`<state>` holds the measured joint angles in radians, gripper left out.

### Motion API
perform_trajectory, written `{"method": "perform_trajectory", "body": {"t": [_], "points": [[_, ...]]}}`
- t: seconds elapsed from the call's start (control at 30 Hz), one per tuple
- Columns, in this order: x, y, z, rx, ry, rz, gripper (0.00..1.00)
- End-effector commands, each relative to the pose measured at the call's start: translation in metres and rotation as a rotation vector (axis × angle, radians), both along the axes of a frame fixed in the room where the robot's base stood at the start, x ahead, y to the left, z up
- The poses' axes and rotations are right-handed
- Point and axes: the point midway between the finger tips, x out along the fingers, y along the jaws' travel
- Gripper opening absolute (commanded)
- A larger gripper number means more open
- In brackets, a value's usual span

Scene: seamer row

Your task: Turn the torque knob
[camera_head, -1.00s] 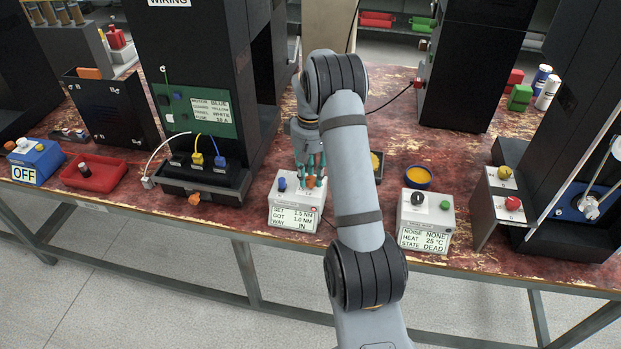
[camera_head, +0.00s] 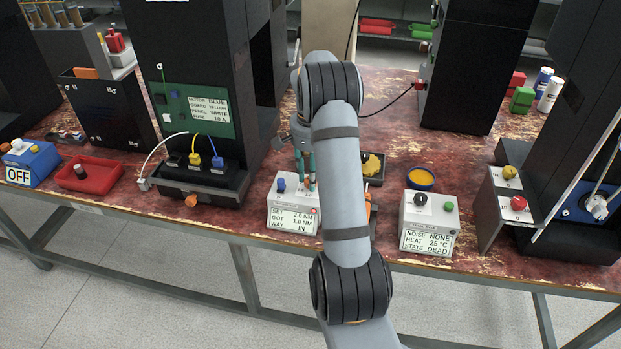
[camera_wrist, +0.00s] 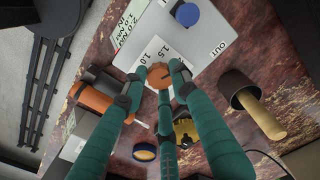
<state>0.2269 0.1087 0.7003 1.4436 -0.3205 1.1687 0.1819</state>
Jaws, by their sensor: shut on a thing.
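The torque box (camera_head: 278,190) is a white unit on the bench edge with a blue knob (camera_head: 281,184) on top. Its display (camera_head: 292,219) reads SET 2.0 NM, GOT 1.0 NM, WAY IN. The torque knob is orange and sits between my fingertips in the wrist view (camera_wrist: 160,76), with 1.0 and 1.5 marks beside it. My gripper (camera_head: 308,186) has teal fingers and is shut on the knob (camera_wrist: 160,82).
An orange tool (camera_head: 369,205) shows beside my arm. To the right stands a white box (camera_head: 408,210) reading STATE DEAD. A black wiring cabinet stands left.

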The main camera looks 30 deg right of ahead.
Motion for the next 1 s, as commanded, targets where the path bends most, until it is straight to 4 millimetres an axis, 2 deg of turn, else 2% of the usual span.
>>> {"method": "perform_trajectory", "body": {"t": [0.4, 0.9, 0.93, 1.0], "points": [[-0.0027, 0.0021, -0.0024, 0.006, 0.01, -0.163, 0.02], [-0.0029, 0.0029, -0.0022, 0.006, 0.012, -0.177, 0.02], [-0.0029, 0.0029, -0.0022, 0.006, 0.012, -0.177, 0.29], [-0.0026, 0.0029, -0.0021, 0.006, 0.011, -0.176, 0.33]]}}
